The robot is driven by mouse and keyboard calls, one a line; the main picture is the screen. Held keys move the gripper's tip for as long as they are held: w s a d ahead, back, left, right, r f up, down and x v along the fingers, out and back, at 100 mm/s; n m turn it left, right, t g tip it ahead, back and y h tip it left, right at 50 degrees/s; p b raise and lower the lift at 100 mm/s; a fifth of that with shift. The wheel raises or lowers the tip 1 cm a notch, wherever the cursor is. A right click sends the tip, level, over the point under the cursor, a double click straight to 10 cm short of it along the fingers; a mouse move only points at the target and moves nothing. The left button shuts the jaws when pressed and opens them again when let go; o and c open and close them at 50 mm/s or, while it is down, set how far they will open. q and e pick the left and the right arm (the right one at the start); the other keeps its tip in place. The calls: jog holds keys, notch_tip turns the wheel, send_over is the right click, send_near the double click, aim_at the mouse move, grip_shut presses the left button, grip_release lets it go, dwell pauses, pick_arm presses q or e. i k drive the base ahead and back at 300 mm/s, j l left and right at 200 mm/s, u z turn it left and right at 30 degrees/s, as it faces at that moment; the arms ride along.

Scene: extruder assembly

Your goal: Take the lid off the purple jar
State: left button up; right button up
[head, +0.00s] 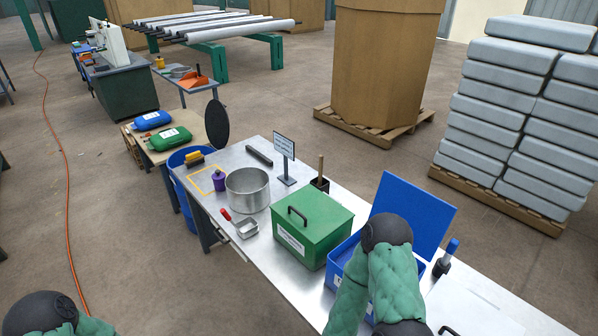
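The small purple jar (220,181) stands upright near the far left end of the metal table, beside or at the edge of a yellow outlined square. Its top is purple too. It is too small to tell where the lid meets the body. Neither gripper shows in the head view. A black joint and green sleeve of my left arm are at the bottom left corner, far from the jar. My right arm is bent over the blue box, well to the right of the jar; its gripper is out of sight.
A metal pot (247,191) stands just right of the jar. An open blue box (342,254) is under my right arm. A blue barrel (178,182) stands beyond the table's left end.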

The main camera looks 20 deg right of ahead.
aim_at(218, 176)
jog(key=z, duration=1.35)
jog(key=u, duration=1.35)
jog(key=i+j+z, duration=0.15)
jog(key=i+j, duration=0.15)
jog(key=i+j+z, duration=0.15)
jog(key=i+j, duration=0.25)
jog(key=i+j+z, duration=0.1)
jog(key=i+j, duration=0.2)
jog(key=i+j+z, duration=0.15)
jog(key=i+j, duration=0.15)
jog(key=j, duration=0.2)
jog(key=i+j+z, duration=0.15)
jog(key=j, duration=0.3)
jog(key=i, duration=0.1)
